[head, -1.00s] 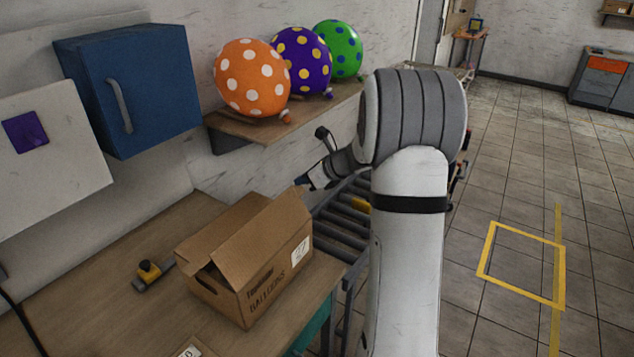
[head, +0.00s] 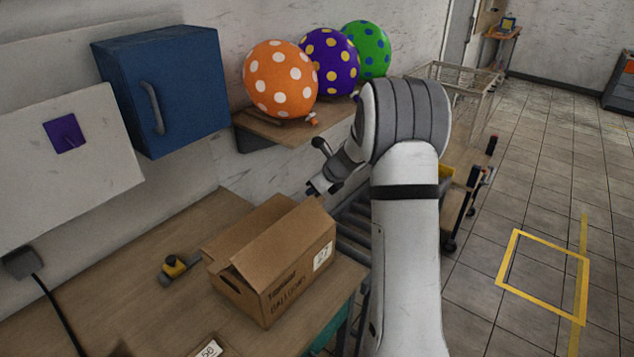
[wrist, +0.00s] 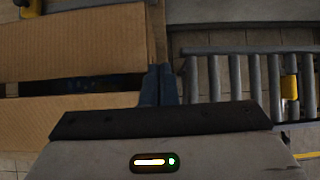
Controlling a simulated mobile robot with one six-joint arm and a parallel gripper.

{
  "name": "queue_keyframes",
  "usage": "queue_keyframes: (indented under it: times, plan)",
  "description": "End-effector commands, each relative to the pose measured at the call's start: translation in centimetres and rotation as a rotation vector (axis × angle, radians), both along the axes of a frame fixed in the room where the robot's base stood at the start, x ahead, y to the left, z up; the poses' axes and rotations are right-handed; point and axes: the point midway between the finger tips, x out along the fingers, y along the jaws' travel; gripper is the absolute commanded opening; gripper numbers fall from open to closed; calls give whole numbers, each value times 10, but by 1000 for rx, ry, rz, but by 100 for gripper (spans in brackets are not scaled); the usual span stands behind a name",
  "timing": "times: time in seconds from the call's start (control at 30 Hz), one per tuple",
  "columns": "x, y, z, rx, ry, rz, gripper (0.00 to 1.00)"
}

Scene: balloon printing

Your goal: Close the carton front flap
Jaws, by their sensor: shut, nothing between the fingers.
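The brown cardboard carton (head: 290,290) stands on the wooden table in the head view, with printed lettering and a white label on its sides. Its large flap (head: 285,232) slopes over the top, and another flap (head: 222,236) sticks out at the left. In the wrist view, two carton flaps (wrist: 75,45) (wrist: 70,120) lie on either side of a dark gap. My gripper (head: 314,190) is at the carton's far right top corner in the head view. Its fingers (wrist: 160,72) are together and empty beside the carton's edge. I cannot tell whether they touch it.
A yellow-and-grey tool (head: 176,268) lies left of the carton. A roller conveyor (wrist: 235,75) runs beside the table. A blue wall cabinet (head: 165,90) and a shelf (head: 255,128) with polka-dot balloons are behind. Open floor lies at right.

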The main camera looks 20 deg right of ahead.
Motion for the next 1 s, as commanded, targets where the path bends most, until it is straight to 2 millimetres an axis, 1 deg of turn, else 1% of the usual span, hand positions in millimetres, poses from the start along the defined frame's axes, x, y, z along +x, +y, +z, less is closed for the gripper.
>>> queue_keyframes:
  times: [0.3,1.0]
  plan:
    - [1,8,-4,-46,66,12,0]
    - [1,12,-4,-46,66,18,0]
